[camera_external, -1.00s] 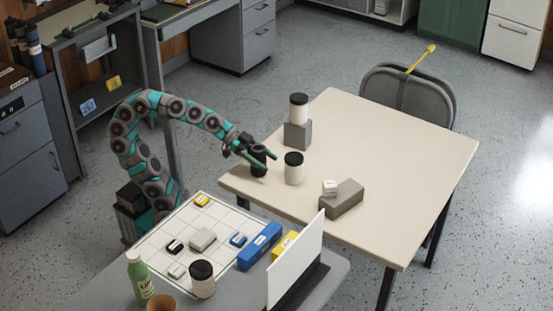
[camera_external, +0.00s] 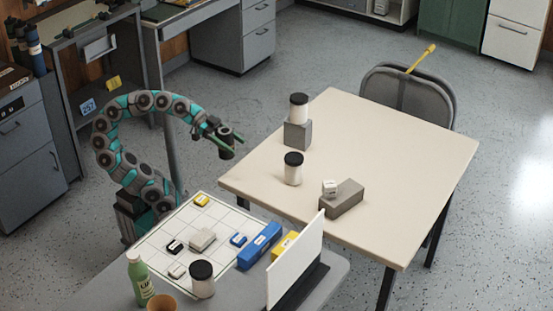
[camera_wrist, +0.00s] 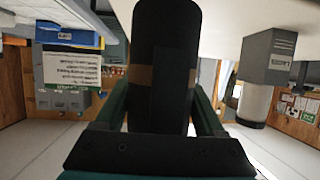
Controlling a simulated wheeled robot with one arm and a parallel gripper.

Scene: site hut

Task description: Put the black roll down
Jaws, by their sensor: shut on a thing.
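The black roll (camera_external: 226,146) is held upright or nearly so between the green fingers of my gripper (camera_external: 222,143) in the external view. It is in the air, just off the left edge of the beige table (camera_external: 400,180). In the wrist view the black roll (camera_wrist: 167,70) fills the middle between the two fingers (camera_wrist: 165,110). It shows a brown band there. My gripper is shut on it.
A white jar with a black lid (camera_external: 293,170) stands on the table; another (camera_external: 299,106) stands on a grey block (camera_external: 297,136). A grey brick (camera_external: 345,199) lies nearby with a small white block (camera_external: 329,188). The gridded board (camera_external: 175,223) holds several small blocks. The table's right part is clear.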

